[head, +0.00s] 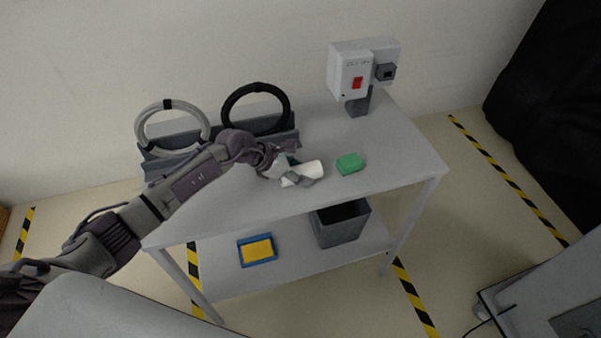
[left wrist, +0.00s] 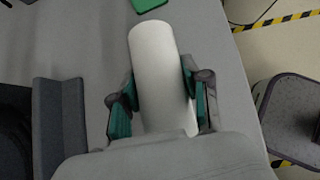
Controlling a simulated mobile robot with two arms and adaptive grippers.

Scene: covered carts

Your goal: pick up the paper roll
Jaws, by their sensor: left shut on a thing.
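The white paper roll (head: 305,169) is on or just above the grey table top (head: 232,199); I cannot tell whether it touches. My left gripper (head: 298,169) reaches in from the left and is shut on the roll. In the left wrist view the roll (left wrist: 160,75) lies between the two green-padded fingers of the left gripper (left wrist: 162,108), one on each side. Its near end is hidden by the gripper body. My right gripper is not in view.
A green block (head: 349,163) lies just right of the roll. Two cable rings, grey (head: 139,130) and black (head: 229,104), stand in a dark rack behind. A switch box (head: 345,75) stands at the back right. A dark bin (head: 341,228) and a blue tray (head: 240,254) are on the lower shelf.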

